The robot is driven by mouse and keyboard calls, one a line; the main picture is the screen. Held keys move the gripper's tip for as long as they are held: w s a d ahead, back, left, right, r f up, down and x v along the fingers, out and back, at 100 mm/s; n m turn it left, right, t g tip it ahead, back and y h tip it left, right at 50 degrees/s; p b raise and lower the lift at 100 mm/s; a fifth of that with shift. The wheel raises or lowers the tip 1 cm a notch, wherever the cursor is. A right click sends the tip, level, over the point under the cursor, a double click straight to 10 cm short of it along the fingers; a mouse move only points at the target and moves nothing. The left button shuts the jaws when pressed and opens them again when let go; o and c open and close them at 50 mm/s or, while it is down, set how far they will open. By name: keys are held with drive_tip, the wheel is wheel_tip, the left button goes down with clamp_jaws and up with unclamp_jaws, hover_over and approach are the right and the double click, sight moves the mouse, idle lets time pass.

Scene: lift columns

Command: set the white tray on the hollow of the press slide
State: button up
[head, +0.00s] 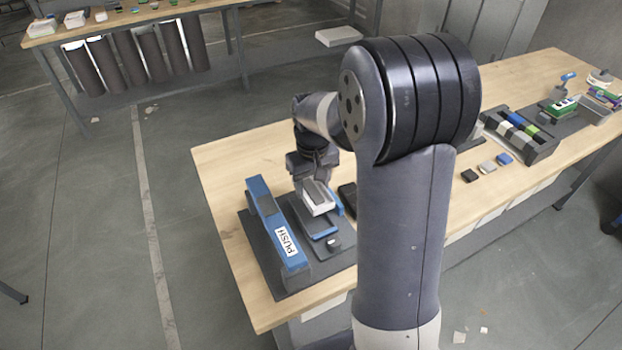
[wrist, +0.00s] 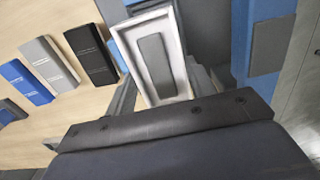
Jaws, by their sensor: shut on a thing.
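My gripper (head: 316,188) is shut on the white tray (head: 319,205) and holds it over the press. In the wrist view the tray (wrist: 178,48) sits between the fingers, with a grey block (wrist: 153,62) lying in it. The press slide (head: 318,226), with blue edges, lies under and in front of the tray. The hollow is mostly hidden by the tray and gripper. The tray looks just above or at the slide; I cannot tell whether they touch. The blue press bar marked PUSH (head: 286,242) stands to the left.
In the wrist view a black block (wrist: 90,54), a grey block (wrist: 48,62) and a blue block (wrist: 24,82) lie on the wooden table. A dark compartment rack (head: 522,135) stands farther right. My arm hides the middle of the table. A small grey piece (head: 333,244) lies near the slide.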

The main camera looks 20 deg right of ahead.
sight(311, 193)
drive_tip(key=shift+a+f, duration=0.15)
drive_tip(key=shift+a, duration=0.15)
drive_tip(key=shift+f+b, duration=2.15)
drive_tip(key=shift+f, duration=0.5)
drive_tip(key=shift+f+b, duration=0.55)
drive_tip(key=shift+f, duration=0.45)
drive_tip(key=o, duration=1.4)
drive_tip(key=shift+r+p, duration=2.8)
drive_tip(key=shift+r, duration=0.75)
